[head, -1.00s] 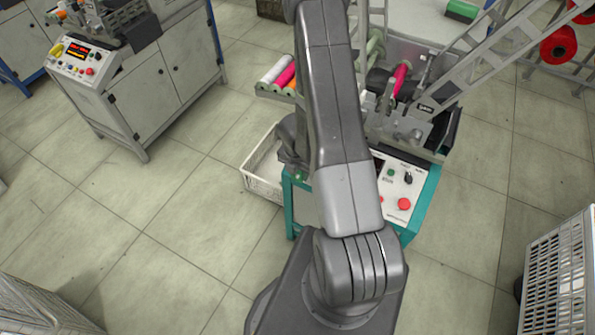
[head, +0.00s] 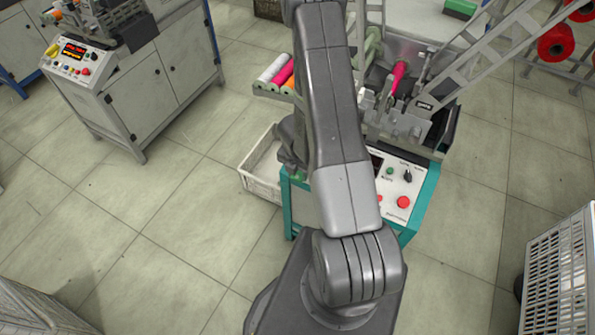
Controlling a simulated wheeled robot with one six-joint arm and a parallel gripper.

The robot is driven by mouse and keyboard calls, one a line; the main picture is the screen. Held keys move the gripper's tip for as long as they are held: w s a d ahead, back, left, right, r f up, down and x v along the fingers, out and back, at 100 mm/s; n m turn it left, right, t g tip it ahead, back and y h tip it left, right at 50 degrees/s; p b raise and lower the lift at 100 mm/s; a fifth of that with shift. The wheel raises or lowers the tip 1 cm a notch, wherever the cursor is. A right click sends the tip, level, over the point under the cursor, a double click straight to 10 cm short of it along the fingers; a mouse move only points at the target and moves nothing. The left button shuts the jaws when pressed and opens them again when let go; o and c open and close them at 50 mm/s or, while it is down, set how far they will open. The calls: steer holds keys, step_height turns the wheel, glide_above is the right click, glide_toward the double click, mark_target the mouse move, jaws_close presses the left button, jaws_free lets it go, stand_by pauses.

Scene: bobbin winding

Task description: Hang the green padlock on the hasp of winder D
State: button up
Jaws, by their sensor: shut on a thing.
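A winder with a teal frame (head: 424,205) stands behind my arm. Its sloped panel (head: 412,187) carries a red button (head: 403,202), a green button and a black knob. A pink bobbin (head: 398,78) sits in its upper works, beside a small dark label (head: 424,104) too small to read. I cannot tell whether this is winder D. I make out neither the green padlock nor a hasp. My arm covers the winder's left part. A dark grey part, likely my wrist, shows left of the arm; my gripper's fingers are hidden.
A white basket (head: 262,170) stands on the floor left of the winder. A rack with colored rolls (head: 273,72) is above it. Another winder cabinet (head: 160,80) is at upper left. A light crate (head: 562,270) stands at lower right. Floor between is clear.

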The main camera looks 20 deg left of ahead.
steer(key=shift+w+f, duration=0.1)
steer(key=shift+f, duration=0.05)
steer(key=shift+w+f+b, duration=0.35)
steer(key=shift+f+b, duration=0.15)
steer(key=shift+f, duration=0.25)
steer(key=shift+s+f+b, duration=0.25)
steer(key=shift+s+b, duration=0.15)
steer(key=shift+b, duration=0.35)
stand_by(0.4)
stand_by(0.4)
steer(key=o, duration=1.2)
steer(key=shift+o, duration=0.2)
steer(key=shift+r, duration=0.1)
step_height(320, 180, up, 14)
steer(key=s+p, duration=0.1)
steer(key=p, duration=1)
steer(key=shift+f, duration=0.2)
steer(key=shift+s+a, duration=0.1)
